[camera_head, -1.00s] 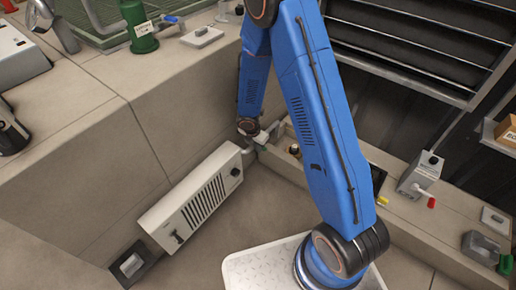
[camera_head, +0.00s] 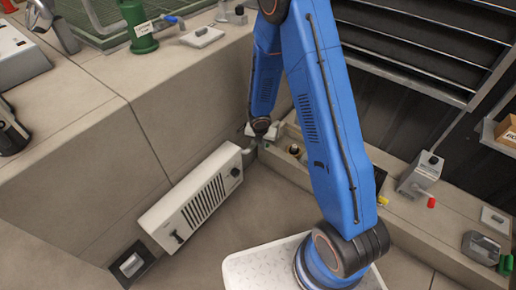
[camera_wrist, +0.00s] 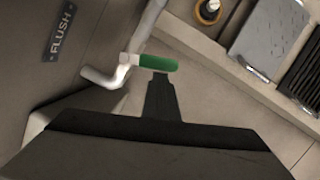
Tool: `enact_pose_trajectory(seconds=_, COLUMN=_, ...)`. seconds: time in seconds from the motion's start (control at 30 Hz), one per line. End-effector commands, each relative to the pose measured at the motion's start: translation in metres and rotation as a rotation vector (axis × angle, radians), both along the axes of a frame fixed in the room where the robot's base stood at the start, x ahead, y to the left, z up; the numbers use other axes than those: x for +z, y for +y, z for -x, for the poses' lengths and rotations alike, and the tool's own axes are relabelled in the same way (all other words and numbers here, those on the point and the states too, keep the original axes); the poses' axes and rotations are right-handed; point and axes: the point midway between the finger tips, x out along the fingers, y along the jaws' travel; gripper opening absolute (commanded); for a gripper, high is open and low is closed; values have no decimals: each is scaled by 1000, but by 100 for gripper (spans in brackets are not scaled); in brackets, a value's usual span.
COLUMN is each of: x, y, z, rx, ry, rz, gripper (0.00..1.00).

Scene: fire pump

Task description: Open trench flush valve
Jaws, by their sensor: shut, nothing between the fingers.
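The trench flush valve shows in the wrist view as a green lever handle (camera_wrist: 158,63) beside a pale bent pipe (camera_wrist: 115,72). A dark FLUSH label (camera_wrist: 60,35) is on the wall to its left. My gripper (camera_wrist: 159,78) is shut and empty. Its narrow dark tip is just below the green handle in that view, overlapping or very near its lower edge; I cannot tell whether they touch. In the head view my gripper (camera_head: 262,137) is low in the corner between the wall and the trench ledge, and the handle is too small to make out.
A white louvred box (camera_head: 195,200) is on the wall left of the corner. A grey box with a red-tipped lever (camera_head: 420,175) stands on the right ledge. In the wrist view a brass-ringed fitting (camera_wrist: 208,10) and a grey plate (camera_wrist: 268,38) lie at upper right.

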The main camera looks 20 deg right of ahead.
Motion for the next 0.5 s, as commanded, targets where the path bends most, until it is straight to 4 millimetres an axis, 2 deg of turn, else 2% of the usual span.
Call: enact_pose_trajectory(seconds=0.5, x=0, y=-25, z=-22, rx=490, ry=0, rz=0, gripper=0)
